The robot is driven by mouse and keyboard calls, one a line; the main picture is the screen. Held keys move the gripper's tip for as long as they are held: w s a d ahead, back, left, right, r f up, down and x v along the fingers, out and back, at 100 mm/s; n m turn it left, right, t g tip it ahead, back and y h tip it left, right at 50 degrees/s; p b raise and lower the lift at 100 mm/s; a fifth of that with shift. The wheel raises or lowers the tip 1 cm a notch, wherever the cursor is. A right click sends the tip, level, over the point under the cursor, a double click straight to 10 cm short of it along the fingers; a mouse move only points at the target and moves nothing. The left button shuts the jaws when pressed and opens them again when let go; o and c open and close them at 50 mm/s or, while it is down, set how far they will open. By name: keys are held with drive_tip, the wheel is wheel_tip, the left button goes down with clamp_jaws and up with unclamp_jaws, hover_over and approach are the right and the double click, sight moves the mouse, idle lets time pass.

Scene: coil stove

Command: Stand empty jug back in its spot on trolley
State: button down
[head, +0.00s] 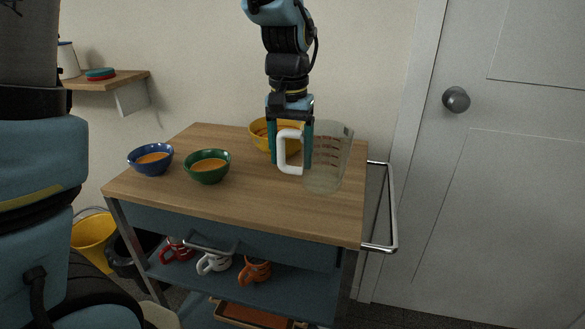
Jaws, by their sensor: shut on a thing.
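The clear jug (330,160) with red markings and a white handle (284,153) is upright over the right part of the trolley's wooden top (262,215). It looks empty. My gripper (291,160) points down, with its fingers at the jug's handle, and is shut on it. I cannot tell whether the jug's base touches the wood. The jug's spot is not marked in any way I can make out.
A blue bowl (150,160) and a green bowl (208,168) with orange contents stand on the left. A yellow bowl (262,133) stands behind my gripper, partly hidden. Several mugs sit on the lower shelf (290,289). A metal rail (391,205) bounds the trolley's right side. The front wood is clear.

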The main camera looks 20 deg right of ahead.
sight(291, 167)
drive_tip(key=shift+f, duration=1.6)
drive_tip(key=shift+f, duration=0.15)
unclamp_jaws()
